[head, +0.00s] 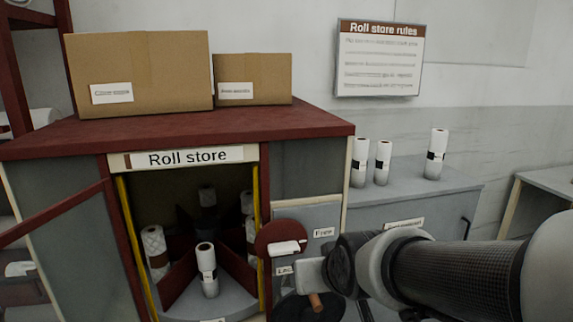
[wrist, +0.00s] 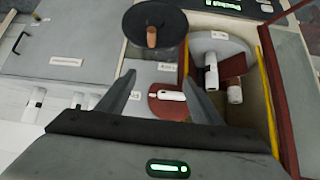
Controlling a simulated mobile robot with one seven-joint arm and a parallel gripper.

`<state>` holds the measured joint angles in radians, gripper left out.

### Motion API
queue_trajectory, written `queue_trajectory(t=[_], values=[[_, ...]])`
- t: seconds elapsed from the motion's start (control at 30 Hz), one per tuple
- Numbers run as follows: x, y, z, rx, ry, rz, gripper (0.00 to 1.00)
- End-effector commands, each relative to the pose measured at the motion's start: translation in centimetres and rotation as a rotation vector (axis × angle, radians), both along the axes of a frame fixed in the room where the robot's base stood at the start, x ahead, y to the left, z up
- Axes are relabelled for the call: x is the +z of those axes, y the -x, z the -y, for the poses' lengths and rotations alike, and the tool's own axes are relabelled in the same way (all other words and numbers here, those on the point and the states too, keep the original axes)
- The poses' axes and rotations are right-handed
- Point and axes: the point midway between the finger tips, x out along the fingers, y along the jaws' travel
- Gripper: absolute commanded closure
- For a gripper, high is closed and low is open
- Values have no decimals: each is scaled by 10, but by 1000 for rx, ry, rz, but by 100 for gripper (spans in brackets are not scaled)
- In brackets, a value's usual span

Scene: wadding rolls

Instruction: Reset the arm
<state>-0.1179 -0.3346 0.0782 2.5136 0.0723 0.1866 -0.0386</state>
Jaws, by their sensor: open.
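My arm reaches in from the right of the head view, and my gripper (head: 311,273) is in front of the panel beside the roll store opening. In the wrist view my gripper (wrist: 160,76) has its two fingers spread apart, with nothing held between them. A dark red disc with a white handle (head: 283,243) is just beyond the gripper on the panel. It also shows between the fingers in the wrist view (wrist: 172,97); I cannot tell the exact gap. A black wheel with a wooden knob (wrist: 152,38) lies ahead of the fingertips and is partly hidden in the head view.
The open roll store (head: 188,157) holds several white rolls on a turntable with red dividers (head: 237,268). Two cardboard boxes (head: 138,75) stand on its top. Three rolls (head: 383,162) stand on the grey side counter (head: 410,185) behind my arm. Clear air lies above that counter.

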Motion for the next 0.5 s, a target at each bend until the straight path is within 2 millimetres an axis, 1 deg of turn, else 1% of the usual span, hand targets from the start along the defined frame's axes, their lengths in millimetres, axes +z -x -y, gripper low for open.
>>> queue_trajectory(t=[0.03,0.2,0.43,0.47,0.5], values=[[11,16,15,-27,7,-26,40],[26,69,49,-96,24,-143,40],[40,139,80,-178,30,-268,40],[47,145,82,-184,30,-280,40],[63,143,81,-179,32,-282,40]])
